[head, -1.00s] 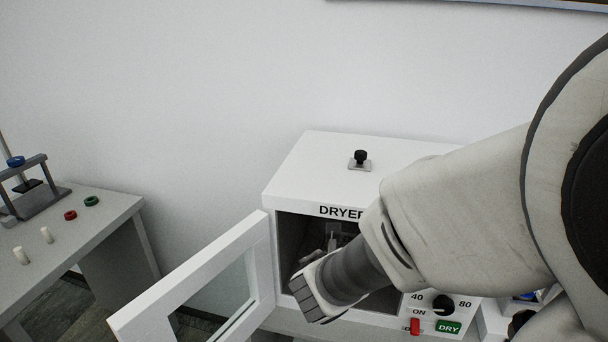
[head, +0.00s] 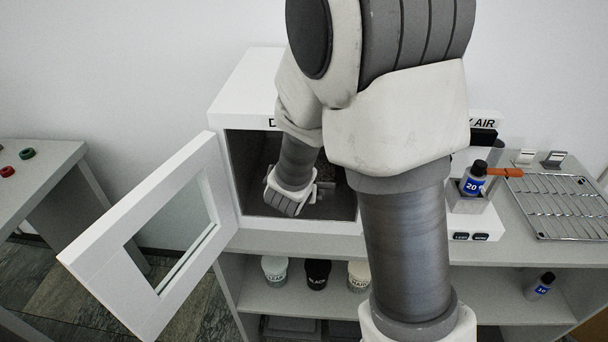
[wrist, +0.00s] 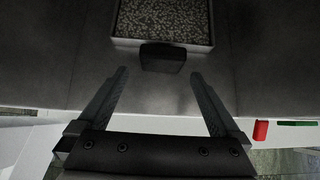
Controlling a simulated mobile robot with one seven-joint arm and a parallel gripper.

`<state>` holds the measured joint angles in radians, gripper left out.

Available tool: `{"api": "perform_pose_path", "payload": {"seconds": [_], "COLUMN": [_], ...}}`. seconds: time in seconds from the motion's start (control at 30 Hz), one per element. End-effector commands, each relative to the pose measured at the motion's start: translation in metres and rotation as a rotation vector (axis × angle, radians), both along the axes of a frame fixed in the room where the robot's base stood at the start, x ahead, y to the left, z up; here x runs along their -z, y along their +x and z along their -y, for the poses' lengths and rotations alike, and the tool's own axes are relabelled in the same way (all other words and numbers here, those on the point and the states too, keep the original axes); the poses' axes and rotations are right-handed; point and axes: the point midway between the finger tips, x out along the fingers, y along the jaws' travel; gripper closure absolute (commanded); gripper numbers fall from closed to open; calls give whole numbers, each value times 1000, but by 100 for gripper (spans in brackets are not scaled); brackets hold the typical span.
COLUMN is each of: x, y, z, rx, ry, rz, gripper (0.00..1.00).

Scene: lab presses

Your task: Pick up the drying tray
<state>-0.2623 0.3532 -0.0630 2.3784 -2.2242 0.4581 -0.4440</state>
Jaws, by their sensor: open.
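The drying tray (wrist: 214,35) shows in the wrist view at the top, a shallow pale-rimmed tray full of speckled grey granules. Its black handle (wrist: 162,58) sticks out toward me. My gripper (wrist: 160,73) is open and empty, its two fingers apart with the handle centred just beyond the tips. In the head view my gripper (head: 322,190) is inside the white dryer (head: 240,85), partly hidden by my wrist. My arm hides much of the dryer's front and interior there, and I cannot make out the tray clearly.
The dryer door (head: 105,255) stands open to the left. Right of the dryer, a holder carries a blue-labelled bottle (head: 473,180), beside a wire rack (head: 560,205). The shelf below (head: 255,300) holds several tubs, including a black one (head: 317,274).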

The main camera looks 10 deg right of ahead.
Motion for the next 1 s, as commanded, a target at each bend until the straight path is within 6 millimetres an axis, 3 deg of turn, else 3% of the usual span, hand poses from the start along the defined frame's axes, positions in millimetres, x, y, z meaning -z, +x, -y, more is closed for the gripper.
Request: {"api": "perform_pose_path", "payload": {"seconds": [0.3,0.63,1.0], "x": [25,28,28], "y": [30,34,34], "z": [13,14,14], "rx": [2,1,1], "ry": [-1,0,0], "rz": [0,0,0], "gripper": [0,0,65]}}
